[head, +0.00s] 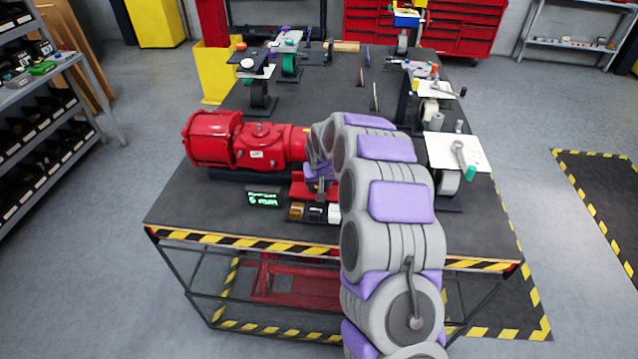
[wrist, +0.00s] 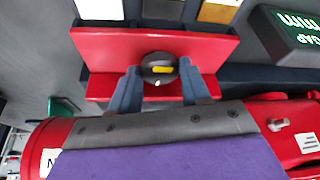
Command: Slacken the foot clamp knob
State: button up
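The foot clamp is a red bracket (wrist: 205,47) in the wrist view. Its knob (wrist: 159,68) is round and dark, with a yellow mark on its face. My gripper (wrist: 159,76) has one blue-grey finger on each side of the knob, close to its edges. I cannot tell whether the fingers touch it. In the head view the red clamp (head: 300,189) stands at the front of the red valve actuator (head: 255,145). My gripper (head: 321,186) is over it there, and my arm hides part of this area. The knob is not clear in the head view.
A small display with green text (head: 264,198) stands left of the clamp. Several small blocks (head: 316,213) sit in front of it. White plates on stands (head: 455,150) line the table's right side. The table's front left (head: 195,215) is bare.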

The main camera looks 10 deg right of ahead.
jog(key=shift+o, duration=0.9)
jog(key=shift+r, duration=0.1)
jog(key=p+v, duration=0.2)
jog(key=v, duration=1.5)
jog(key=shift+p, duration=0.35)
jog(key=shift+s, duration=0.15)
jog(key=s+r+g, duration=0.3)
jog(key=s+g, duration=0.3)
jog(key=s, duration=4)
jog(key=shift+s, duration=0.2)
